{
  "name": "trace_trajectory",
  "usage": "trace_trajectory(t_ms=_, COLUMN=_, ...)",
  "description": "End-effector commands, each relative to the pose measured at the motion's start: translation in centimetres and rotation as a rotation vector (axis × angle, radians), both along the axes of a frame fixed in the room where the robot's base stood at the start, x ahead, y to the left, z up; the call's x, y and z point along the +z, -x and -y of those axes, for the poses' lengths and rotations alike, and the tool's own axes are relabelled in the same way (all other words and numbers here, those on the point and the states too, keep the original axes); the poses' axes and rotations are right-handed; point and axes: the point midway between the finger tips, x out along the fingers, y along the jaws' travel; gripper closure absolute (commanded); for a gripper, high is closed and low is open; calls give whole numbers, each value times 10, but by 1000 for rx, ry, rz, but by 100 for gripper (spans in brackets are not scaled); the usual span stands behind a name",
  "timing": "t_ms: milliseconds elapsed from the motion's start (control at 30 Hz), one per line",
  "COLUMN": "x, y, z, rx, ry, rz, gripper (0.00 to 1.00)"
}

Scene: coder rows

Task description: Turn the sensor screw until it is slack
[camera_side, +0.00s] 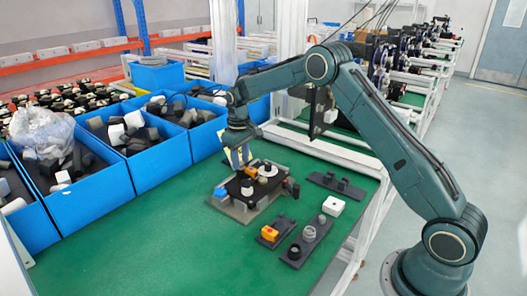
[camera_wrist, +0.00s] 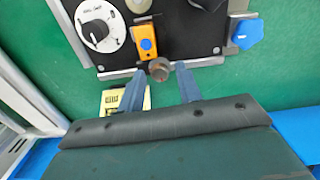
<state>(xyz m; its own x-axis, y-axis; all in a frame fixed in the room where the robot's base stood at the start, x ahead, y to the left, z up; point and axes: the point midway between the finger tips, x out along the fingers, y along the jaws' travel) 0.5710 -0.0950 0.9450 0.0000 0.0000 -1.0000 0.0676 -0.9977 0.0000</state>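The sensor is a small orange block (camera_wrist: 147,44) on a black panel (camera_wrist: 188,45) in the wrist view. The sensor screw, a round grey-brown knurled knob (camera_wrist: 159,69), sits at its near end, at the panel's edge. My gripper (camera_wrist: 161,69) has two blue-grey fingers spread apart, one on each side of the screw. A gap seems to show on both sides, so the fingers look open; whether either touches it is unclear. In the side view my gripper (camera_side: 242,165) is down at the panel's far edge, beside the orange sensor (camera_side: 250,171); the screw cannot be made out there.
A white dial with black knob (camera_wrist: 96,30) and a blue hexagonal knob (camera_wrist: 246,34) flank the sensor. A yellow label (camera_wrist: 118,100) lies near the left finger. Blue bins (camera_side: 150,165) line the far side.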

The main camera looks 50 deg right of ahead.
Motion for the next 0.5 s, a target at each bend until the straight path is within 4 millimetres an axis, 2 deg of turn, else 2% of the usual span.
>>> trace_trajectory(t_ms=167, x=0, y=0, z=0, rx=-66, ry=0, rz=0, gripper=65)
trace_trajectory(t_ms=500, x=0, y=0, z=0, rx=-69, ry=0, rz=0, gripper=65)
